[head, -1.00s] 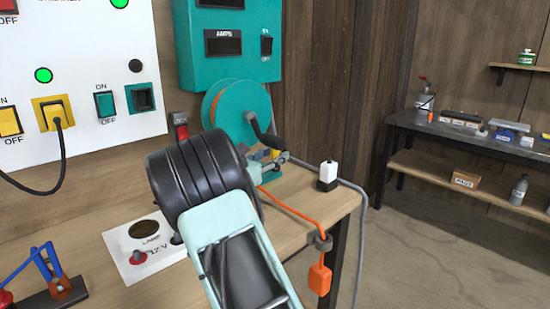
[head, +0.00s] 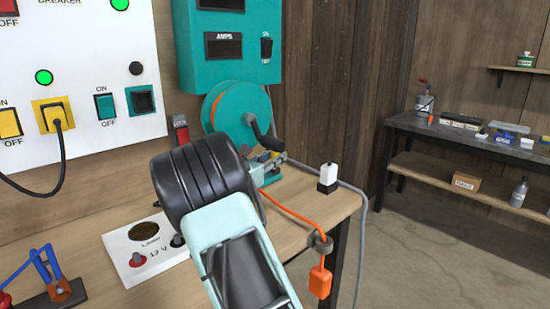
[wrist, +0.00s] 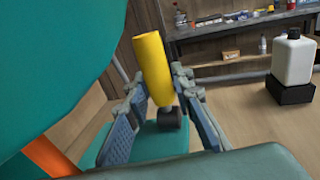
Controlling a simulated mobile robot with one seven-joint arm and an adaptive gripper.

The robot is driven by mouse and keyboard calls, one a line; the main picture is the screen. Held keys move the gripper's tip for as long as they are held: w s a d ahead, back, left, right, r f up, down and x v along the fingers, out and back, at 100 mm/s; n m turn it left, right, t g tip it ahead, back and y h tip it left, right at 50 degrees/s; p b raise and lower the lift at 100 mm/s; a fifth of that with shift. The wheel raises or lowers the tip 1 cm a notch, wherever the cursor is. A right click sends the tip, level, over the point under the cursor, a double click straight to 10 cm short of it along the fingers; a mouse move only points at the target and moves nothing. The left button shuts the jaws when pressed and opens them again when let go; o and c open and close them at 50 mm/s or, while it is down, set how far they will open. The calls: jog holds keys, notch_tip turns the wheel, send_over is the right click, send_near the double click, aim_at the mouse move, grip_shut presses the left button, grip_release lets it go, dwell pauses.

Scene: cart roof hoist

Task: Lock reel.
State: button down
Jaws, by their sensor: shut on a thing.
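The teal reel (head: 238,112) with its black crank (head: 262,132) stands on the bench below the teal amps box. In the wrist view the reel (wrist: 50,60) fills the left side, close to my gripper. A yellow lever (wrist: 153,68) with a dark pivot at its foot rises from the teal base (wrist: 150,145). My gripper (wrist: 158,88) is shut on the yellow lever, a finger on each side. In the head view my gripper (head: 270,163) is at the reel's base, partly hidden by my arm.
A white bottle on a black block (head: 328,178) stands right of the reel. A lamp panel (head: 145,255) lies left of my arm. A shelf bench (head: 460,145) is far right.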

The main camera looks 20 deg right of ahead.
jog(key=shift+r+p, duration=0.1)
jog(key=shift+p, duration=0.2)
jog(key=shift+d+r+p, duration=0.15)
jog(key=shift+p, duration=0.7)
jog(key=shift+w+d+f+g+y+p, duration=0.1)
jog(key=shift+f+g+y+p, duration=0.15)
jog(key=shift+y+p, duration=0.45)
jog(key=c, duration=1.7)
grip_release()
jog(key=shift+o, duration=0.2)
jog(key=v, duration=1.2)
jog(key=shift+f, duration=0.1)
